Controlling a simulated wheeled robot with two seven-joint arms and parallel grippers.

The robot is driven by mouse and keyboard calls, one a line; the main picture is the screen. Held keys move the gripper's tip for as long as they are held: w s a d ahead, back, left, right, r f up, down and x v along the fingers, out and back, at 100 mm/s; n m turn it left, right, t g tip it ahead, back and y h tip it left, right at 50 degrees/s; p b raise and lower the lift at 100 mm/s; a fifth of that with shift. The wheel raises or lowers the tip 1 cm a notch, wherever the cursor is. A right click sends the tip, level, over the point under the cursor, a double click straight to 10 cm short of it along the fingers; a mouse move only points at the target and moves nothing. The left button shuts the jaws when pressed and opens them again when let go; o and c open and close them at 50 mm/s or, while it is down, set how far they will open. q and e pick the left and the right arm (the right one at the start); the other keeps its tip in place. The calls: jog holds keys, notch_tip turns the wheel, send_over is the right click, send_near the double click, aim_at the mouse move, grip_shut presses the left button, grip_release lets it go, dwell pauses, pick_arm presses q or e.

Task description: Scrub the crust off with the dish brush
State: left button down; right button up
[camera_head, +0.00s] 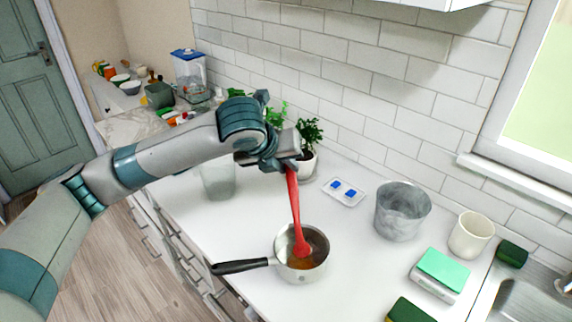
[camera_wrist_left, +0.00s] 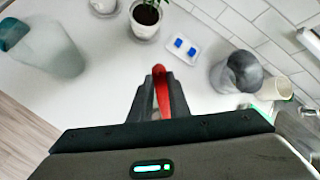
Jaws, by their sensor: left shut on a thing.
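A red long-handled dish brush (camera_head: 294,205) is held by my left gripper (camera_head: 290,164), which is shut on the top of its handle. The brush points down and its head rests inside a metal saucepan (camera_head: 318,272) with a black handle. An orange-brown crust (camera_head: 300,264) shows at the bottom of the pan around the brush head. In the left wrist view, the red handle (camera_wrist_left: 160,85) sits between the fingers of my left gripper (camera_wrist_left: 158,88); the pan is hidden there. My right gripper is not in view.
A grey bucket (camera_head: 402,212), a cream cup (camera_head: 470,236), a green-topped box (camera_head: 440,272) and a sponge (camera_head: 408,310) stand to the right. A tray with blue pieces (camera_head: 344,192) and a potted plant (camera_head: 306,160) are behind. A translucent container (camera_head: 217,180) stands left. Counter around the pan is clear.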

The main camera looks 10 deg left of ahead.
pick_arm(q)
jog(key=shift+f, duration=1.1)
dwell(0.9)
jog(key=shift+w+d+r, duration=0.1)
jog(key=shift+w+d, duration=0.3)
jog(key=shift+w, duration=0.05)
jog(key=shift+w+d+p, duration=0.2)
jog(key=shift+d+p, duration=0.05)
jog(key=shift+p, duration=0.1)
jog(key=shift+w, duration=0.1)
jog(key=shift+w+d+p, duration=0.4)
jog(key=shift+w+d, duration=0.2)
jog(key=shift+s+a+p, duration=0.4)
jog(key=shift+a+p, duration=0.1)
jog(key=shift+a, duration=0.05)
jog(key=shift+s+a+p, duration=0.5)
jog(key=shift+s+a, duration=0.15)
jog(key=shift+a, duration=0.3)
